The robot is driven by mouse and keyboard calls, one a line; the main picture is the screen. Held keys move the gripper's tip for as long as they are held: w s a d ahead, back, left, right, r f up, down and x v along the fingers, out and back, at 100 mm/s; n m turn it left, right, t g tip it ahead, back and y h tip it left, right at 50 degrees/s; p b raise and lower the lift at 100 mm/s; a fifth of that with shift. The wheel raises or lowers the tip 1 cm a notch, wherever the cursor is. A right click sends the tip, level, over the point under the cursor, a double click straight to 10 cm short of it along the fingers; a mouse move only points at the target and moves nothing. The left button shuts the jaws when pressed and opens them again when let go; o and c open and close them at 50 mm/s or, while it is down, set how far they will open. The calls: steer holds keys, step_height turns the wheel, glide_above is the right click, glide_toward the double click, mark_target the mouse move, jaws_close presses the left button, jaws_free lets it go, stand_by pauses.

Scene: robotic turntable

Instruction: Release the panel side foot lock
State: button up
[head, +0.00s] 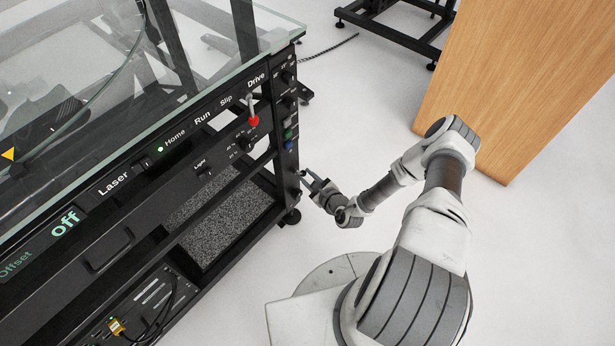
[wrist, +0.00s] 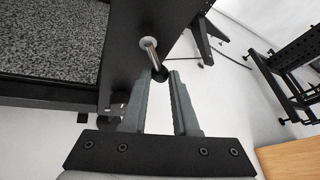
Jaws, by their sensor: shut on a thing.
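The foot lock lever (wrist: 151,52) is a short metal rod with a black ball end. It sticks out of a pale round collar on the black side plate (wrist: 135,20) of the turntable frame. My gripper (wrist: 160,76) has one finger on each side of the black ball and is shut on it. In the head view my gripper (head: 312,182) reaches the lower part of the frame's right end, near the front corner foot (head: 291,216). The lever is too small there to make out clearly.
The control panel (head: 160,148) with a red-knobbed lever (head: 253,120) and a glass top lie to the left. A wooden panel (head: 520,75) stands at the right. Another black frame (head: 395,30) is at the back.

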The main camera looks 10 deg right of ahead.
steer(key=shift+r+p, duration=0.1)
steer(key=shift+p, duration=0.2)
jaws_close()
steer(key=shift+w+d+r+n+t+p, duration=0.15)
steer(key=shift+r+n+t+p, duration=0.2)
steer(key=shift+n+p, duration=0.5)
steer(key=shift+w+d+r+n+t+h+p, duration=0.15)
steer(key=shift+n+t+h+p, duration=0.1)
steer(key=shift+n+t+p, duration=0.2)
steer(key=shift+d+r+n+t+h+p, duration=0.1)
steer(key=shift+n+t+h+p, duration=0.15)
steer(key=shift+n+p, duration=0.25)
steer(key=shift+w+d+r+n+t+h+p, duration=0.1)
steer(key=shift+r+n+t+h+p, duration=0.1)
steer(key=shift+n+t+p, duration=0.3)
steer(key=o, duration=0.9)
jaws_free()
steer(key=shift+s+d, duration=0.1)
steer(key=shift+s, duration=0.05)
